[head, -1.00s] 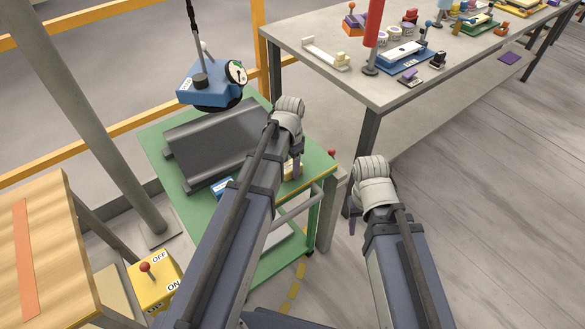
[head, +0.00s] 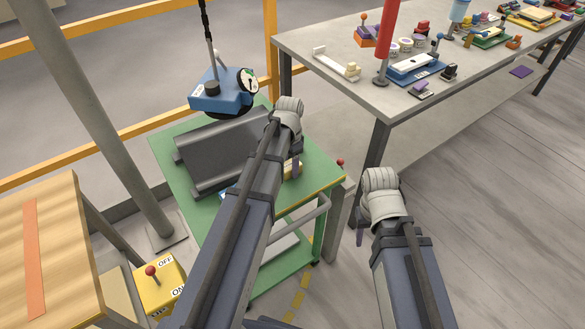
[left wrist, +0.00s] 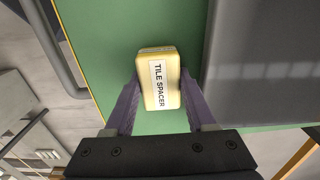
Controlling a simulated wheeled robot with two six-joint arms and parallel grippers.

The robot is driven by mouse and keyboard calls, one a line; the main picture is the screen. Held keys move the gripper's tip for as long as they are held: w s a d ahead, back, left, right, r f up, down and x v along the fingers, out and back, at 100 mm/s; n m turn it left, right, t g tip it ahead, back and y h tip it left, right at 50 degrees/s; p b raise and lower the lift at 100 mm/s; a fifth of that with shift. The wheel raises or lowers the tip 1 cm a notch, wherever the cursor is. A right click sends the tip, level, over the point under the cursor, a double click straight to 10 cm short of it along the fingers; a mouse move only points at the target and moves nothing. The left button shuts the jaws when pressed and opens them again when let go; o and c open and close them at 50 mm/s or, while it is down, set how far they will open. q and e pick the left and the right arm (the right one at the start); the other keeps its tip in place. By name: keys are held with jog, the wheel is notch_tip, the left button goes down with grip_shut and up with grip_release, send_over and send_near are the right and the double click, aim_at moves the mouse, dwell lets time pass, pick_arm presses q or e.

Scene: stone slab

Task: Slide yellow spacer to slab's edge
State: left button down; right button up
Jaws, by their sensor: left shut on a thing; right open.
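The yellow tile spacer (left wrist: 160,80) lies on the green cart top, label up, between the two purple fingers of my left gripper (left wrist: 160,97). The fingers press its two sides. In the head view the spacer (head: 291,171) is partly hidden behind my left gripper (head: 294,162). The dark grey slab (head: 216,160) lies on the cart (head: 320,178) to the left of the spacer. In the left wrist view a green gap parts the spacer from the slab (left wrist: 262,70). My right gripper (head: 360,234) is open and empty, out over the floor beside the cart.
A blue lifter (head: 222,96) hangs over the slab's far end. A small blue object (head: 224,191) is mostly hidden by my left arm. A yellow switch box (head: 160,287) stands at lower left. A grey table (head: 350,90) with parts stands behind.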

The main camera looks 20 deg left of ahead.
aim_at(289, 163)
pick_arm(q)
jog(key=shift+w+a, duration=0.3)
jog(key=shift+a, duration=0.05)
jog(key=shift+c, duration=0.7)
grip_release()
jog(key=shift+r, duration=0.15)
notch_tip(289, 163, up, 8)
jog(key=p, duration=0.8)
jog(key=shift+s+d, duration=0.1)
jog(key=shift+f, duration=0.2)
